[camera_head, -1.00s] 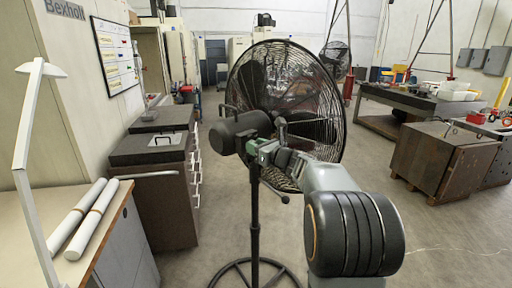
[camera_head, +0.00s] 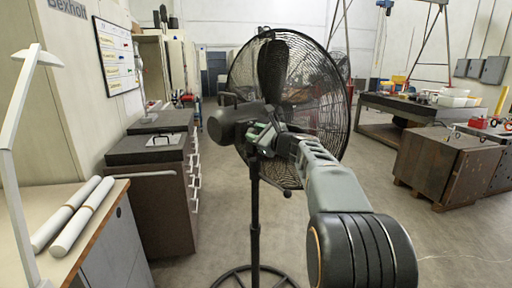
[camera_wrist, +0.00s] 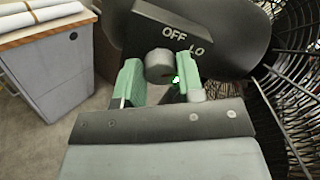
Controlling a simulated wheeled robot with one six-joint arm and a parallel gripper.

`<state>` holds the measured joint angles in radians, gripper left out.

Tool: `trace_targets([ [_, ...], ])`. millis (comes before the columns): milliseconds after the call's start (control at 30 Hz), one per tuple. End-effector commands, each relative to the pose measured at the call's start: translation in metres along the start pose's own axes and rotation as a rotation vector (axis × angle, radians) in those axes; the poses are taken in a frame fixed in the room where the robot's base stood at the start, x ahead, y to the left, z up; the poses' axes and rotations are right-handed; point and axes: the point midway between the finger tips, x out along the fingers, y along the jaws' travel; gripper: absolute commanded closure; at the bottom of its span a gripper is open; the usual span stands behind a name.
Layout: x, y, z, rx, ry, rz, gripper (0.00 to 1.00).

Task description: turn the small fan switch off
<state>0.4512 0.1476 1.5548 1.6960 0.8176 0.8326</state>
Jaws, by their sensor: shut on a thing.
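The large black pedestal fan (camera_head: 290,95) stands upright in front of me, its wire cage facing away. Its dark motor housing (camera_wrist: 228,25) fills the top of the wrist view and bears the white letters OFF and what looks like LO. In the head view my gripper (camera_head: 260,138) is at the back of the motor housing; the knob is hidden there.
A desk with white rolls (camera_head: 75,222) and a lamp (camera_head: 18,115) stands at the left. Dark drawer cabinets (camera_head: 155,150) stand behind it. A brown crate (camera_head: 440,165) and a workbench (camera_head: 400,107) are at the right. Open floor lies between.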

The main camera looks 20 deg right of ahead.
Motion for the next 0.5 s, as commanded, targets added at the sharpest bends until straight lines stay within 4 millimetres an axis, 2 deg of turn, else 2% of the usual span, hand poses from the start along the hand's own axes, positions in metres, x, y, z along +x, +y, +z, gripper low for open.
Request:
trace_targets([
  [33, -0.0001, 0.0037, -0.0058, -0.045, -0.001, -0.002, 0.89],
  [500, 0.0001, 0.0045, -0.0053, -0.491, -0.001, -0.001, 0.89],
])
